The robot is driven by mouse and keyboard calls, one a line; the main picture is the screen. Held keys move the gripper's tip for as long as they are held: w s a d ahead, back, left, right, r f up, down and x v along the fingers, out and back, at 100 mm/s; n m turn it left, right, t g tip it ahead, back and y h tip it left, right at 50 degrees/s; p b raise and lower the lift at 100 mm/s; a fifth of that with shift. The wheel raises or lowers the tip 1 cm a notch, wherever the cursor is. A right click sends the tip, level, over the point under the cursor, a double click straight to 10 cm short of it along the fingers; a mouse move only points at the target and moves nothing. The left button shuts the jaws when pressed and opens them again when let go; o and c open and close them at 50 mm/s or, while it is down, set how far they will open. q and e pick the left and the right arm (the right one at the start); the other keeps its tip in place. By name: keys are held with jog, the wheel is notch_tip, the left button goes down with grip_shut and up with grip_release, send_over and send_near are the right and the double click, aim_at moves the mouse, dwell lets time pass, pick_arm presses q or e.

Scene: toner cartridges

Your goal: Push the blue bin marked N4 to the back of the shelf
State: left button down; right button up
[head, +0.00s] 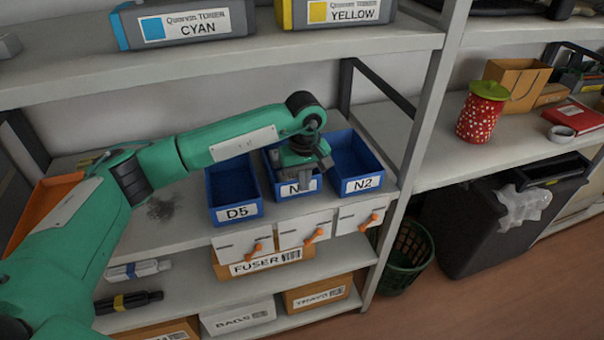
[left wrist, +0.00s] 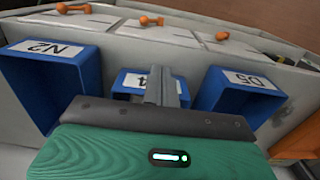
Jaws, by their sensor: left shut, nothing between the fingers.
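The blue bin marked N4 (head: 290,189) stands on the middle shelf (head: 180,228), between two other blue bins. My left gripper covers part of its label: only the N shows in the head view and part of the 4 in the left wrist view (left wrist: 132,80). Its front sits a little farther back than its neighbours' fronts. My left gripper (head: 310,183) is shut and empty, with its fingers (left wrist: 168,88) at the bin's front. I cannot tell whether they touch it. My right gripper is out of view.
Bin D5 (head: 237,213) stands left of N4 and bin N2 (head: 362,185) right, both close by. Small white drawers with orange handles (head: 312,234) hang below. A shelf post (head: 420,130) rises on the right. Toner boxes (head: 190,25) stand on the shelf above.

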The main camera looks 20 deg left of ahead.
aim_at(286, 191)
pick_arm(q)
notch_tip(286, 191, down, 6)
jog(key=shift+r+p, duration=0.1)
jog(key=shift+p, duration=0.75)
jog(key=shift+w+a+f+p, duration=0.2)
jog(key=shift+w+a+p, duration=0.2)
jog(key=shift+w, duration=0.2)
jog(key=shift+w+a+f+p, duration=0.15)
jog(key=shift+w+a+p, duration=0.2)
jog(key=shift+w, duration=0.2)
jog(key=shift+w+a+f, duration=0.1)
jog(key=shift+w+a, duration=0.25)
jog(key=shift+w, duration=0.15)
